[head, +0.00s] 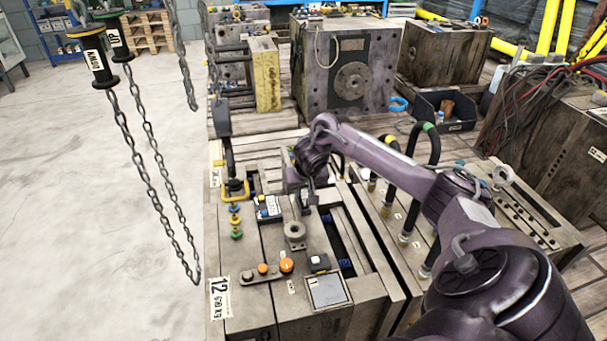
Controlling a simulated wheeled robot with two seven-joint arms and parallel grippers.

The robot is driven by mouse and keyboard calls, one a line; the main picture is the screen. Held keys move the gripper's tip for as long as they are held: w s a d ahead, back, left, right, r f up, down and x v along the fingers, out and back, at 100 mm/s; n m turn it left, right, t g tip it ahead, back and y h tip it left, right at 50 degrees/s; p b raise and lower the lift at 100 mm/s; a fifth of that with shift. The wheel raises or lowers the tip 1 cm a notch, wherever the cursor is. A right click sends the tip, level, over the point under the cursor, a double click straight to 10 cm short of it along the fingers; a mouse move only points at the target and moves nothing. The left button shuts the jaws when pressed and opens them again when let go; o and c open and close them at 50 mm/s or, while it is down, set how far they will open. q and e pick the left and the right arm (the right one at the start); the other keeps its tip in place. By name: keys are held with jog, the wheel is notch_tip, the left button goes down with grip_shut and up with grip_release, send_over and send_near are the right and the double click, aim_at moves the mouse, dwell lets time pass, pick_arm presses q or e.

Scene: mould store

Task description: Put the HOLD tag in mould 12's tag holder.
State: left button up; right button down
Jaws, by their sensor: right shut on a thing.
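Mould 12 (265,315) stands in the lower middle in the head view, with a white "12" label (220,298) on its left corner. A pale framed plate (328,291) with a dark clip above it lies on its top near the front; I cannot tell whether this is the tag holder. My right gripper (303,200) reaches over the mould's top, behind a grey ring-shaped fitting (295,232). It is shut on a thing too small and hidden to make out. I cannot read a HOLD tag anywhere. My left gripper is out of view.
Orange knobs (287,265) and a small dark-and-white box (268,208) sit on mould 12. Hoist chains (150,175) hang at left. Black hoses (432,190) rise at right. More moulds (350,75) and a black bin (443,110) stand behind. The left floor is clear.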

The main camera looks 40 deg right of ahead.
jog(key=shift+f, duration=0.45)
dwell(0.3)
jog(key=c, duration=1.3)
grip_release()
jog(key=shift+o, duration=0.2)
jog(key=p+v, duration=0.2)
jog(key=v, duration=0.5)
jog(key=shift+s+r, duration=0.15)
jog(key=shift+r, duration=0.2)
